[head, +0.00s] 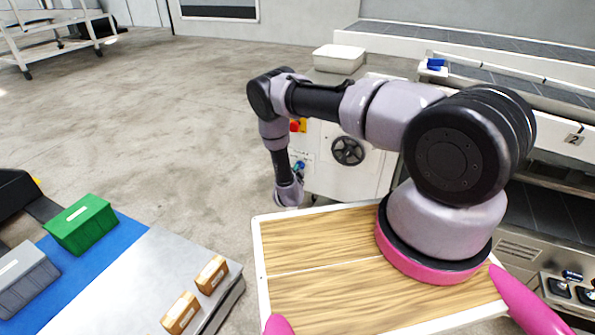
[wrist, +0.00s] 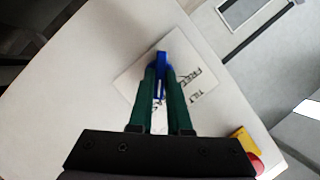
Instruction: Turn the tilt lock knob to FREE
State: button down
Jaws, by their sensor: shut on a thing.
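The blue tilt lock knob (wrist: 162,59) stands out from a white label plate (wrist: 207,97) on the machine's pale panel. In the wrist view my gripper (wrist: 160,72) has its two green fingers shut on the knob, one on each side. The words TILT and FREE are readable on the plate, right of the fingers and tilted in the picture. In the head view a small blue and green patch shows beside my wrist at the panel, too small to tell the knob's angle.
The machine's white front (head: 333,178) carries a black handwheel (head: 348,151) and a red and yellow emergency stop (head: 297,126), near my forearm. A pale tub (head: 339,58) sits on top. A wood-topped table (head: 325,265) and a bench with green (head: 80,224) and grey bins are nearer.

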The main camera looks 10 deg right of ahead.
jog(key=shift+w+a+f+n+g+h, duration=0.15)
jog(key=shift+n+g+h, duration=0.8)
jog(key=shift+n, duration=1.1)
jog(key=shift+w+a+r+n+g+h, duration=0.15)
jog(key=shift+n+g+h, duration=0.5)
jog(key=shift+n+h, duration=1.05)
jog(key=shift+w+a+f+n+g+h, duration=0.2)
jog(key=shift+n+g+h, duration=0.55)
jog(key=shift+n, duration=1.7)
jog(key=shift+s+a+r, duration=0.1)
jog(key=shift+s+r, duration=0.05)
jog(key=c, duration=0.9)
grip_release()
jog(key=shift+o, duration=0.2)
jog(key=v, duration=1)
jog(key=shift+s+a+r, duration=0.15)
jog(key=shift+a, duration=0.15)
